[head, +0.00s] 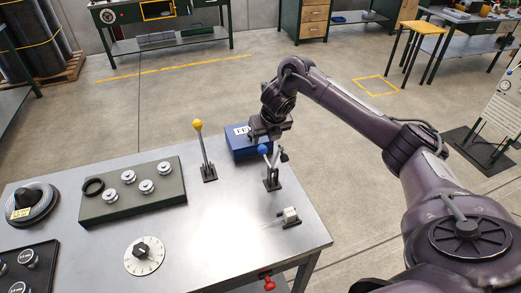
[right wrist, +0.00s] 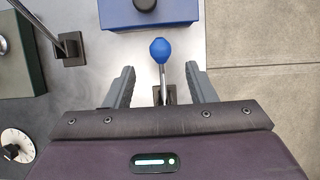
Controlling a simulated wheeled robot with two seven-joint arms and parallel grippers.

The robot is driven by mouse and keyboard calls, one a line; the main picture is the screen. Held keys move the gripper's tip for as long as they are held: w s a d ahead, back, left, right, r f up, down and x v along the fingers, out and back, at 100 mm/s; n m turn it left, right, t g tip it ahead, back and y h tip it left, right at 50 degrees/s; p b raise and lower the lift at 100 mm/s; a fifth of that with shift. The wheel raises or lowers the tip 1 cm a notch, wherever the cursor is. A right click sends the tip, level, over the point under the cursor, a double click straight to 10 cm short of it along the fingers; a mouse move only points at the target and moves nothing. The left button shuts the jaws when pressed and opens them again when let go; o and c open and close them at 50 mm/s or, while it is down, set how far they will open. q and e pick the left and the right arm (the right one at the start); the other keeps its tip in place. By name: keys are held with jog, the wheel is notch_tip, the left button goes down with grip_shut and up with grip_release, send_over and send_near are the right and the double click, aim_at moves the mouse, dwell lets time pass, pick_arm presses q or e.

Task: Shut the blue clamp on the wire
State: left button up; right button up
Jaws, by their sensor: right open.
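The blue clamp (head: 263,149) is a lever with a blue ball knob on a small dark base, near the right side of the metal table. Its knob (right wrist: 163,50) also shows in the right wrist view, a little beyond the fingertips and roughly centred between them. My right gripper (right wrist: 159,69) is open, with one finger on each side of the lever and a gap on both sides. In the head view the right gripper (head: 272,140) hangs just above the clamp, partly overlapping it. I cannot clearly make out the wire. My left gripper is not in view.
A blue box (head: 243,150) stands just behind the clamp. A yellow-knobbed lever (head: 198,126) stands to its left. A small pale block on a dark base (head: 290,215) sits in front. A green tray (head: 120,207) with metal spools and a white dial (head: 144,262) lie further left.

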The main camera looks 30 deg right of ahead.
aim_at(263, 147)
jog(key=p+x, duration=0.1)
jog(key=x, duration=0.5)
jog(key=shift+w+f, duration=0.3)
jog(key=shift+f, duration=0.35)
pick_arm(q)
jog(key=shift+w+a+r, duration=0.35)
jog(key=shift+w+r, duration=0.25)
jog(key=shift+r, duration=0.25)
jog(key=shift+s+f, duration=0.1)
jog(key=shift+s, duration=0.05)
pick_arm(e)
grip_shut()
